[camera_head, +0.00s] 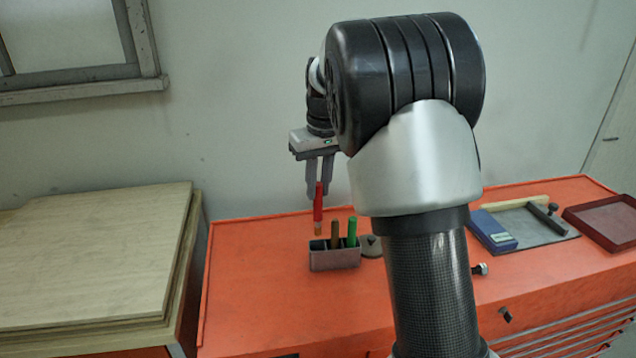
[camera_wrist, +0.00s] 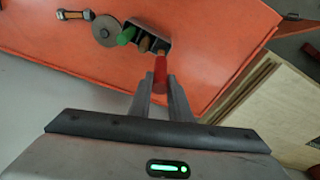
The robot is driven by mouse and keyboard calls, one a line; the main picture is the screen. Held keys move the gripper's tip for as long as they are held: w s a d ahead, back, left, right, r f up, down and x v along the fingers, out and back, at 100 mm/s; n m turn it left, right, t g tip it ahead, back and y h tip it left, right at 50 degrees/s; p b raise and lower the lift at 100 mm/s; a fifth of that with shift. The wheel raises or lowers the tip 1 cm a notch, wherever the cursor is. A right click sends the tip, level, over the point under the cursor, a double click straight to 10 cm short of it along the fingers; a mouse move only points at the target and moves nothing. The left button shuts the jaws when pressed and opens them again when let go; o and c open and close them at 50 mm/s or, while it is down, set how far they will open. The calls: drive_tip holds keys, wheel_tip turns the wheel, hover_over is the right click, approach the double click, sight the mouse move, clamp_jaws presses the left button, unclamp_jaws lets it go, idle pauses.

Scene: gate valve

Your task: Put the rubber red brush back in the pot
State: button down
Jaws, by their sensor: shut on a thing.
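The red brush (camera_head: 318,205) hangs upright from my gripper (camera_head: 319,183), which is shut on its upper part. Its tan lower end is above the left side of the pot, apart from the orange top. The pot (camera_head: 334,261) is a small grey rectangular holder with compartments, holding a brown and a green brush; its left part looks empty. In the wrist view, the red brush (camera_wrist: 160,70) sits between the fingertips of my gripper (camera_wrist: 160,88), with the pot (camera_wrist: 163,38) just beyond it. The brush's tip is partly hidden there.
The orange worktop (camera_head: 262,285) is clear left of the pot. A round grey disc (camera_head: 371,246) lies right of the pot, and a bolt-like part (camera_head: 479,269) farther right. A blue box (camera_head: 492,231) and dark red tray (camera_head: 606,221) are at the right.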

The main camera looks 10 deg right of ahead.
sight(318, 220)
drive_tip(key=shift+f+b, duration=2.5)
drive_tip(key=shift+f, duration=1.95)
drive_tip(key=c, duration=1.6)
unclamp_jaws()
drive_tip(key=shift+o, duration=0.2)
wheel_tip(318, 220, up, 16)
drive_tip(key=s+r+p, duration=0.1)
drive_tip(key=s, duration=0.1)
drive_tip(key=s+r+m+t, duration=0.1)
drive_tip(key=s+r, duration=0.2)
drive_tip(key=s, duration=0.6)
drive_tip(key=s+f+t, duration=0.1)
drive_tip(key=s+f, duration=0.2)
drive_tip(key=s, duration=0.4)
drive_tip(key=s+f+m+t+p, duration=0.1)
drive_tip(key=s+f, duration=0.2)
drive_tip(key=s, duration=0.4)
drive_tip(key=s+f+m+t, duration=0.1)
drive_tip(key=s+f, duration=0.2)
drive_tip(key=s, duration=0.3)
drive_tip(key=shift+s, duration=0.4)
